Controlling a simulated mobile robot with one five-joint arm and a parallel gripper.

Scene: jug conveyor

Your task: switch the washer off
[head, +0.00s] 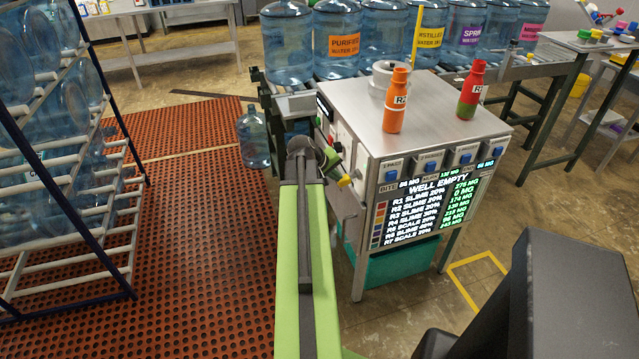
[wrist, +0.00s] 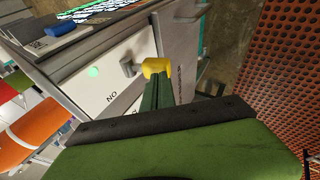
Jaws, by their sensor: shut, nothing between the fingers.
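The washer (head: 366,130) is a steel cabinet with a lit front screen reading "WELL EMPTY". Its side panel shows in the wrist view (wrist: 88,98) with a lit green lamp (wrist: 93,71), a small grey switch lever (wrist: 128,68) and a dark label that reads "NO", or "ON" upside down. My gripper (head: 344,182) is at this side panel, shut and empty. In the wrist view its yellow tip (wrist: 155,66) is right beside the lever; I cannot tell whether they touch. My green arm hides part of the panel in the head view.
Orange (head: 395,105) and red (head: 470,92) bottles stand on the washer. Large water jugs (head: 345,40) line the conveyor behind. A small jug (head: 254,140) is left of the washer. A jug rack (head: 70,190) stands left; the red mat (head: 190,240) between is clear.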

